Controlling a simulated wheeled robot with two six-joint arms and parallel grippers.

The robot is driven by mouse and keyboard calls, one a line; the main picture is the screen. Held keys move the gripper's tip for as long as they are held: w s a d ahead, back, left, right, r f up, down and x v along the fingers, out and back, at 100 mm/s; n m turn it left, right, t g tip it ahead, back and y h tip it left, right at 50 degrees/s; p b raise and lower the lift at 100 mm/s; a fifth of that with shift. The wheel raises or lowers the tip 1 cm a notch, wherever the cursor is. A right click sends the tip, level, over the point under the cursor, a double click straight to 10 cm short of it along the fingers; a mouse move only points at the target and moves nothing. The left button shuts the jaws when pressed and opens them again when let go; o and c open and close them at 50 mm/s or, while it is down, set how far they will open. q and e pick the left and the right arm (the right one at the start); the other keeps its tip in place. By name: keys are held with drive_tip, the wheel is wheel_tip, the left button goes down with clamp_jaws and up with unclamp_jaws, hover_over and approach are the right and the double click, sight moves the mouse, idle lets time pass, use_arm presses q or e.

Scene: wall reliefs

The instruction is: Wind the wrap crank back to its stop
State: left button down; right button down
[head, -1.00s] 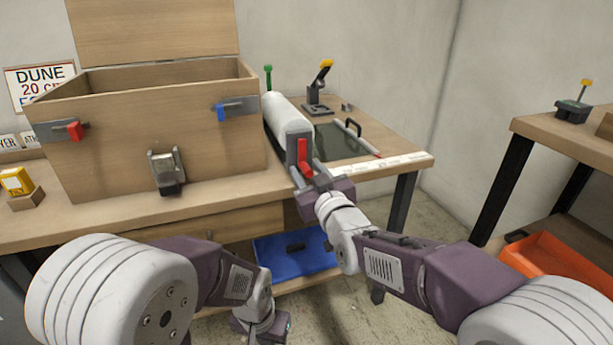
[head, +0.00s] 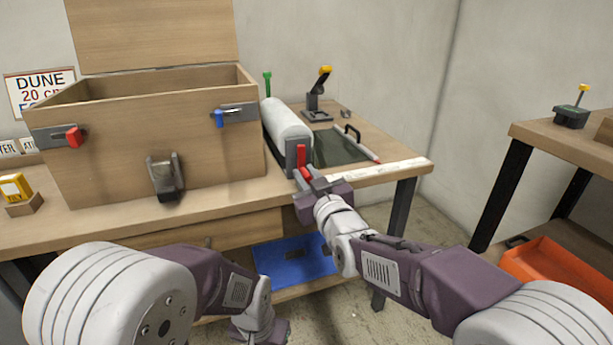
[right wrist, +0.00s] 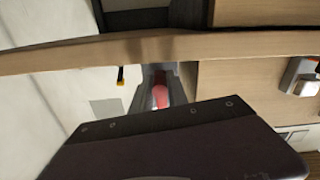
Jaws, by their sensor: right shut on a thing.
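The wrap crank (head: 302,157) is red and sits on the grey near end of a white roll (head: 285,125) on the workbench. My right gripper (head: 309,183) is shut on the crank's red handle at the bench's front edge. In the right wrist view, the red handle (right wrist: 160,95) shows between the grey fingers (right wrist: 161,88), partly hidden by my wrist. A dark green sheet (head: 338,147) lies to the right of the roll, with a pale red-tipped bar (head: 358,145) along its right side. My left gripper (head: 272,333) hangs low before the bench; its fingers are not clear.
A wooden box (head: 150,140) with an open lid, red and blue latches stands left of the roll. A lever with a yellow top (head: 317,95) stands behind the sheet. A blue tray (head: 293,258) is below the bench. A second bench (head: 565,135) with an orange bin (head: 560,270) stands right.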

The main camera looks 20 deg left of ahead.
drive_tip(key=shift+s+a+m, duration=0.15)
drive_tip(key=shift+a+m, duration=0.1)
drive_tip(key=shift+m, duration=0.05)
